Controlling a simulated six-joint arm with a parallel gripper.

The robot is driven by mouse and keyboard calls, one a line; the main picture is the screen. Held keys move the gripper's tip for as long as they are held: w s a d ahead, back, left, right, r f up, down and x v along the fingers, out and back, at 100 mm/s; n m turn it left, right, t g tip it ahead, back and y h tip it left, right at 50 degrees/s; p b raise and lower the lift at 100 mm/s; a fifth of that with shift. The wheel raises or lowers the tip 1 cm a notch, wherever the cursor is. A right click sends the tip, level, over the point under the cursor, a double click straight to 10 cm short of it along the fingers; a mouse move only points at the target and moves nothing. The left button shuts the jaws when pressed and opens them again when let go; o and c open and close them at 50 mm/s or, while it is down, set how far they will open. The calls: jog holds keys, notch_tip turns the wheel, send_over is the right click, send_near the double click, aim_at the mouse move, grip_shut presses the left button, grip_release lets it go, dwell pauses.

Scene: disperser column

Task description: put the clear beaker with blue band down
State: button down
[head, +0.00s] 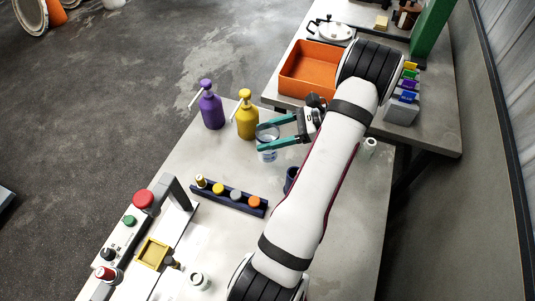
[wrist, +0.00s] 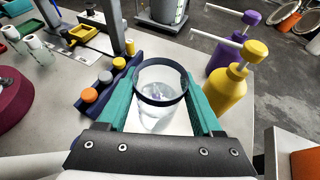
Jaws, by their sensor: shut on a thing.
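The clear beaker with blue band (head: 267,154) is between the two teal fingers of my gripper (head: 261,136) in the head view, beside the yellow pump bottle. In the wrist view the beaker (wrist: 158,114) stands upright between the fingers of my gripper (wrist: 160,92), its dark band near the rim and clear liquid-like contents inside. My gripper is shut on it. I cannot tell whether its base touches the table (head: 205,150).
Yellow (head: 247,120) and purple (head: 211,109) pump bottles stand close to the beaker. A dark blue rack (head: 231,201) with several capped vials lies nearer. A dark blue cup (head: 291,178) is beside my arm. An orange bin (head: 309,69) sits on the farther bench.

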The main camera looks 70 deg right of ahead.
notch_tip(320, 180, down, 6)
jog(key=shift+r, duration=0.2)
jog(key=shift+f, duration=0.1)
jog(key=shift+c, duration=0.2)
grip_release()
